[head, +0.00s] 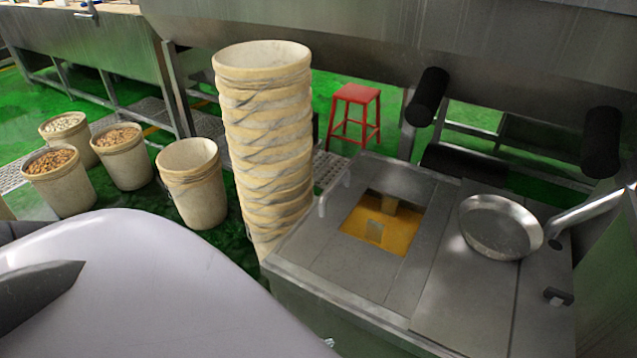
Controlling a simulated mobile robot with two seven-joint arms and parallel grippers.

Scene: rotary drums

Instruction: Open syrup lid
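The syrup tank (341,294) is a metal box at the lower right with a flat panelled top. A rectangular opening in its top shows orange-yellow syrup (362,226), with a small block-like shape standing in it. A thin bar handle (322,203) rises at the top's left side. Another small dark handle (558,296) sits on the right panel (470,300). I cannot tell which panel is the lid. A dark pointed part at the left edge seems to be mine, but I cannot tell whether it is my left gripper. My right gripper is not in view.
A round metal pan (500,226) with a long handle rests on the tank's right side. A tall stack of buckets (262,130) stands against its left. Filled buckets (60,182), an empty bucket (192,185) and a red stool (356,95) stand on the green floor.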

